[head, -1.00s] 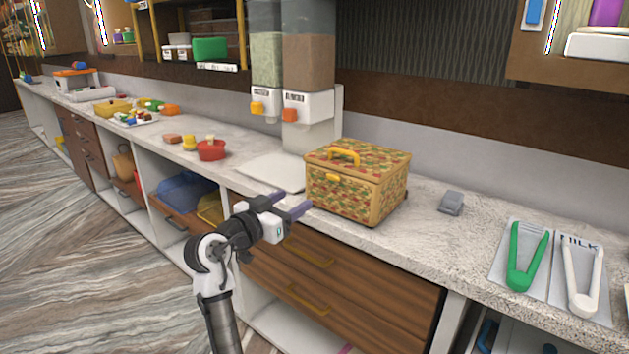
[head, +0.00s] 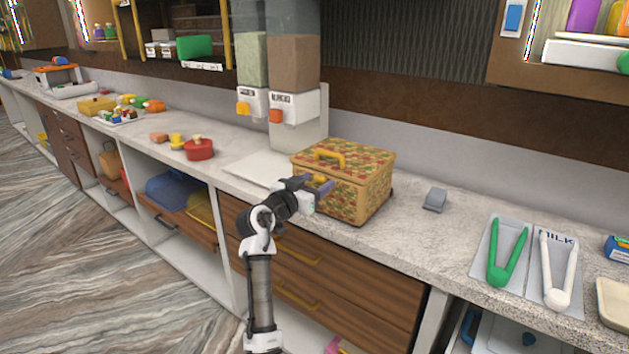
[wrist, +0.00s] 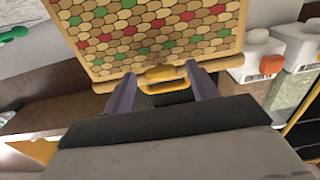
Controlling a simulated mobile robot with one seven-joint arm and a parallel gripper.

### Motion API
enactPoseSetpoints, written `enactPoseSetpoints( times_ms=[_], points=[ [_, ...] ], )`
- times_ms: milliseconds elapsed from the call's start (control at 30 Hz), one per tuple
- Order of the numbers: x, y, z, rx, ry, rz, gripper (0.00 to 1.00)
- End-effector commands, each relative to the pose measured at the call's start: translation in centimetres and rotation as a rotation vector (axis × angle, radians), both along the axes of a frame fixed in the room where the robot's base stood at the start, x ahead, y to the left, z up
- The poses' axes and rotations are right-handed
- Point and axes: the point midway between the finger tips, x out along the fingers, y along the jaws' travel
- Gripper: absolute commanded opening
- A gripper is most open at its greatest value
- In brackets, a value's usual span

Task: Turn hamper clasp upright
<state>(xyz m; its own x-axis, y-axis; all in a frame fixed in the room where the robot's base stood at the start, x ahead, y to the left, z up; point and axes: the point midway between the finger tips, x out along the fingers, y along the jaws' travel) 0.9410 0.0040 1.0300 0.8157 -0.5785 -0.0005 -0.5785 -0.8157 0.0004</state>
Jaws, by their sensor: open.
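The hamper (head: 352,200) is a box with a red, green and tan woven pattern, closed, on the counter. Its yellow clasp (head: 320,178) is on the front near the lid edge, partly hidden by my gripper in the head view. In the wrist view the clasp (wrist: 163,73) looks sideways, its long side along the lid edge. My gripper (head: 318,183) is at the hamper's front. Its two purple fingers are open, one on each side of the clasp, in the wrist view (wrist: 160,76). I cannot tell whether they touch it.
The hamper's yellow lid handle (head: 330,156) stands on top. Two dispensers (head: 295,105) are behind it to the left. A grey clip-like object (head: 435,199) is to its right, then green tongs (head: 507,255) and white tongs (head: 556,275). Drawers with yellow handles (head: 300,254) are below.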

Motion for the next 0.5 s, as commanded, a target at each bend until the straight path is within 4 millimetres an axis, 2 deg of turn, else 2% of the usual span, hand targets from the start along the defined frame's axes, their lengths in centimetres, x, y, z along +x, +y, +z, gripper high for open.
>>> enactPoseSetpoints(
  times_ms=[233, 500],
  points=[
    [0.07, -0.04, -0.02, 0.000, 0.000, 0.000, 0.58],
    [0.05, -0.01, 0.00, 0.000, 0.000, 0.000, 0.24]
  ],
)
